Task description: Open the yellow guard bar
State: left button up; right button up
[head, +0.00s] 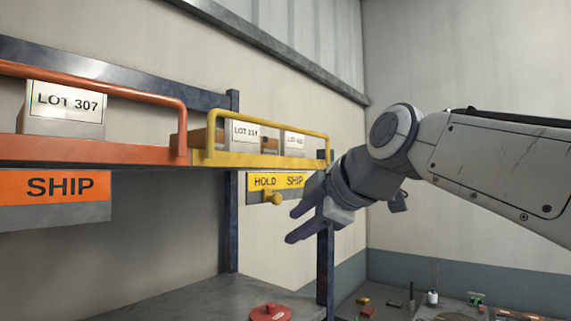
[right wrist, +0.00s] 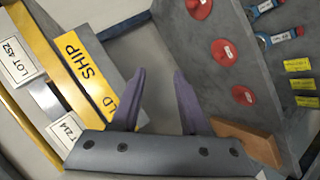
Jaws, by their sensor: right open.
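The yellow guard bar (head: 268,122) runs across the front of the yellow shelf bay in the head view, with its top rail in front of the lot boxes. A yellow sign reading HOLD SHIP (head: 265,181) hangs below the shelf edge; it also shows in the right wrist view (right wrist: 85,75). My right gripper (head: 291,226) is open and empty, just right of and below the knob, apart from the bar. Its fingers also show in the right wrist view (right wrist: 158,75). My left gripper is out of view.
An orange guard bar (head: 100,88) fronts a LOT 307 box (head: 62,108) at left, above an orange SHIP sign (head: 60,187). A grey lower surface (head: 200,298) holds a red disc (head: 270,312). A dark blue post (head: 326,265) stands beside my right gripper.

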aim_at(286, 128)
notch_tip(286, 128, up, 18)
jog(key=s+d+n+t+y+p, duration=0.1)
jog(key=s+d+n+t+p, duration=0.15)
jog(key=n, duration=0.35)
jog(key=shift+t, duration=0.55)
jog(key=p+x, duration=0.1)
jog(key=x, duration=0.2)
jog(key=p+x, duration=0.1)
jog(key=x, duration=0.3)
jog(key=p+x, duration=0.1)
jog(key=x, duration=0.2)
jog(key=shift+w+a+r+p, duration=0.2)
jog(key=shift+r+p, duration=0.05)
jog(key=shift+p, duration=0.15)
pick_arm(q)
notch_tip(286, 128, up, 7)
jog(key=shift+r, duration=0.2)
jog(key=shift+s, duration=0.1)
pick_arm(e)
grip_shut()
jog(key=shift+f, duration=0.1)
